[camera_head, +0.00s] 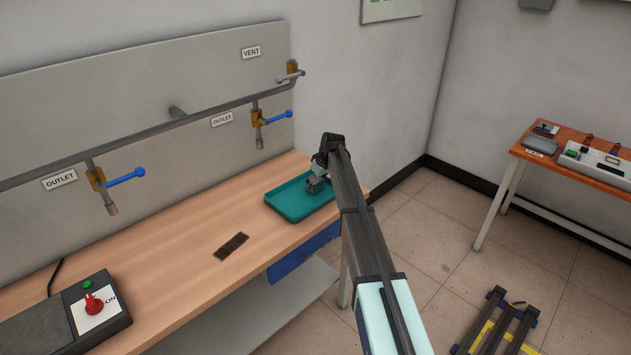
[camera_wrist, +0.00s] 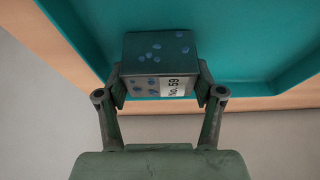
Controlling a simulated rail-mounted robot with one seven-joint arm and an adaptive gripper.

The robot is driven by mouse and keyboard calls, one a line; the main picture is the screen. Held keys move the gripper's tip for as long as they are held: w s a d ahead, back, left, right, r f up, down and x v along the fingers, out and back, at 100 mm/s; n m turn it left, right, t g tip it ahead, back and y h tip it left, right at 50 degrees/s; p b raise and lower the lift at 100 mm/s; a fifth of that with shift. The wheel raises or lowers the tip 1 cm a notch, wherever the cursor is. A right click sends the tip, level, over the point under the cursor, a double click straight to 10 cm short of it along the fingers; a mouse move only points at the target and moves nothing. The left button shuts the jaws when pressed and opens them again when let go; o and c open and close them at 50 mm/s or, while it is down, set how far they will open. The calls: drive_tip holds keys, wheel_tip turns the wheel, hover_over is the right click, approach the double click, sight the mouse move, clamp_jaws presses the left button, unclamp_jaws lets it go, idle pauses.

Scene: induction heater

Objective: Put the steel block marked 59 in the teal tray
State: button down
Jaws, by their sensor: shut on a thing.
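The steel block (camera_wrist: 157,56) is dark grey with blue spots and a white label reading No.59. My gripper (camera_wrist: 161,88) is shut on it, one finger on each side, in the wrist view. The teal tray (camera_wrist: 240,38) fills the background behind the block there. In the head view the teal tray (camera_head: 290,204) lies on the wooden bench, and my gripper (camera_head: 317,185) is over its right part. The block is too small to make out in the head view. I cannot tell whether the block touches the tray floor.
The wooden bench (camera_head: 185,262) also holds a dark flat plate (camera_head: 231,246) and a control box with a red knob (camera_head: 93,302). Pipes with blue-handled valves (camera_head: 125,178) run along the wall panel behind. Another table (camera_head: 560,147) stands at the far right.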

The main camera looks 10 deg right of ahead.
drive_tip(key=shift+f, duration=0.1)
drive_tip(key=shift+c, duration=0.8)
unclamp_jaws()
drive_tip(key=shift+r, duration=0.25)
drive_tip(key=b+v, duration=0.3)
drive_tip(key=v, duration=0.9)
drive_tip(key=shift+s+f, duration=0.1)
